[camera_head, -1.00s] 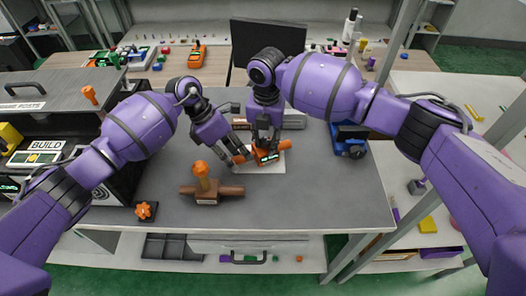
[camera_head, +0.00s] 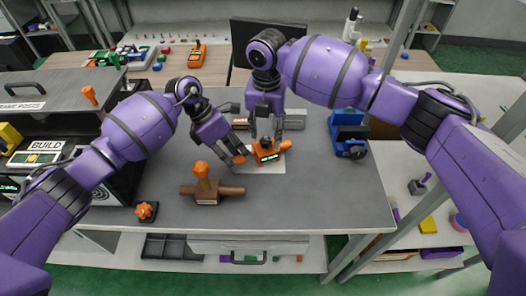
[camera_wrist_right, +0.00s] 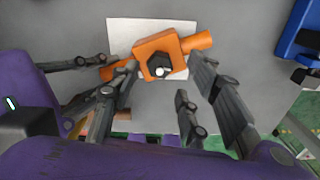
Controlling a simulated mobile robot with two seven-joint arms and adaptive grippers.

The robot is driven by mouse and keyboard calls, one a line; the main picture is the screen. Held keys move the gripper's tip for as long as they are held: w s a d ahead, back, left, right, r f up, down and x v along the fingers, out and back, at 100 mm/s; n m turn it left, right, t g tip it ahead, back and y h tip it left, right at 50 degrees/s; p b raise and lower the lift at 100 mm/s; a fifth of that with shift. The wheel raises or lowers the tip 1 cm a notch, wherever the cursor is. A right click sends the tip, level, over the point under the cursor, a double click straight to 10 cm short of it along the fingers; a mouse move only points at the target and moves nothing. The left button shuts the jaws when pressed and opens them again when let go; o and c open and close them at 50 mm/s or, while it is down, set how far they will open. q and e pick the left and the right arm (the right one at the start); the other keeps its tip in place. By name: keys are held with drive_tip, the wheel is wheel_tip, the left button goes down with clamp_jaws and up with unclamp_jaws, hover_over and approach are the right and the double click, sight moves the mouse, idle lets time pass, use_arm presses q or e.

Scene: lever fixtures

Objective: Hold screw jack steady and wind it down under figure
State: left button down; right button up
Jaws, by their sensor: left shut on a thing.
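The orange screw jack (camera_head: 266,154) sits on a white plate (camera_head: 264,168) on the grey bench. Its front bears a small lit green readout, too small to read. In the right wrist view, the jack (camera_wrist_right: 182,45) shows a black hexagonal screw head (camera_wrist_right: 158,66) on top. My left gripper (camera_head: 242,158) is shut on the jack's left arm. My right gripper (camera_head: 265,138) points down from above the jack; its fingers are spread apart in the wrist view, clear of the screw head. No separate figure is clearly identifiable.
A brown fixture with an orange knob (camera_head: 203,185) stands in front, left of the jack. An orange star knob (camera_head: 146,210) is near the front edge. A blue device (camera_head: 348,135) stands to the right. The bench front right is clear.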

use_arm(q)
drive_tip(key=shift+a+f, duration=0.15)
drive_tip(key=shift+f, duration=0.15)
use_arm(e)
drive_tip(key=shift+r, duration=0.15)
use_arm(q)
drive_tip(key=shift+s, duration=0.1)
use_arm(e)
wheel_tip(320, 180, up, 12)
idle(0.6)
use_arm(q)
drive_tip(key=c, duration=1.7)
unclamp_jaws()
drive_tip(key=shift+c, duration=0.2)
drive_tip(key=shift+o, duration=1.3)
drive_tip(key=shift+r, duration=0.15)
drive_tip(key=shift+r, duration=0.15)
use_arm(e)
drive_tip(key=shift+r, duration=0.1)
use_arm(q)
drive_tip(key=v, duration=1.1)
drive_tip(key=shift+w+a+r, duration=0.2)
drive_tip(key=shift+r, duration=0.1)
